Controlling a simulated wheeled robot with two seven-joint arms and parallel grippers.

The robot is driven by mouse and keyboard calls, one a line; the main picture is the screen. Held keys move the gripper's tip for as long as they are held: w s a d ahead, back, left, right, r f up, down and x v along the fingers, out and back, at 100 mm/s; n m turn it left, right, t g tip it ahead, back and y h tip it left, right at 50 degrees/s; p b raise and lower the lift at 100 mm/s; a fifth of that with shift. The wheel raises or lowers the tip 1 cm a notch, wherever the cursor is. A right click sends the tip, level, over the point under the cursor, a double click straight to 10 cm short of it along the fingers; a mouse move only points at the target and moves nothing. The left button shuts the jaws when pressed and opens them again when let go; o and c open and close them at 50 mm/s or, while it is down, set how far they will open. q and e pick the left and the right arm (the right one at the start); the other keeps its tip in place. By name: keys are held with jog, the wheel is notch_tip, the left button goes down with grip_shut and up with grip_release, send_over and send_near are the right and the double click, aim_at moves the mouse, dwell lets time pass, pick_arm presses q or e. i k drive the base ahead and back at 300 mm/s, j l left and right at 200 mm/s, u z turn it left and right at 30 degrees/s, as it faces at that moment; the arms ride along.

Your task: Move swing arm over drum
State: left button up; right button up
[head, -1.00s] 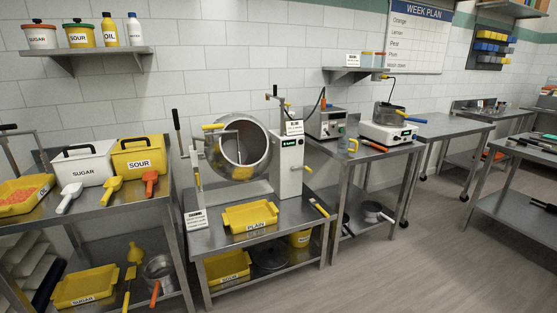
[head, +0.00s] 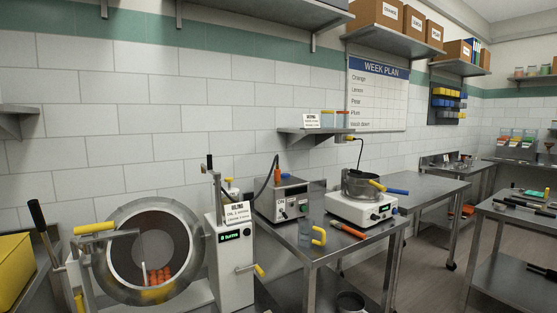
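The drum (head: 127,278) is a tilted metal bowl in the lower left, its round mouth facing me. Several orange pieces (head: 158,275) lie inside it. A yellow handle (head: 95,228) with a grey bar reaches across the upper left of the mouth. A white machine housing (head: 232,262) with a lit green display stands right of the drum. A thin upright metal post with a black tip (head: 210,163) rises at the housing's top left, right of the drum mouth; it looks like the swing arm, but I cannot tell for sure. Neither gripper is in view.
An oiling sign (head: 237,213) stands on the housing, and a yellow-tipped crank (head: 258,270) sticks out of its right side. A grey control box (head: 283,199) and a hot plate with a pot (head: 362,185) stand on the right table. A yellow bin (head: 14,270) is at far left.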

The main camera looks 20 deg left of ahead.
aim_at(217, 176)
jog(key=i+l, duration=0.1)
jog(key=i, duration=0.4)
jog(key=i+l+u, duration=0.15)
jog(key=i, duration=0.3)
jog(key=i+l, duration=0.15)
jog(key=i, duration=0.35)
jog(key=i+l+u, duration=0.1)
jog(key=i, duration=0.35)
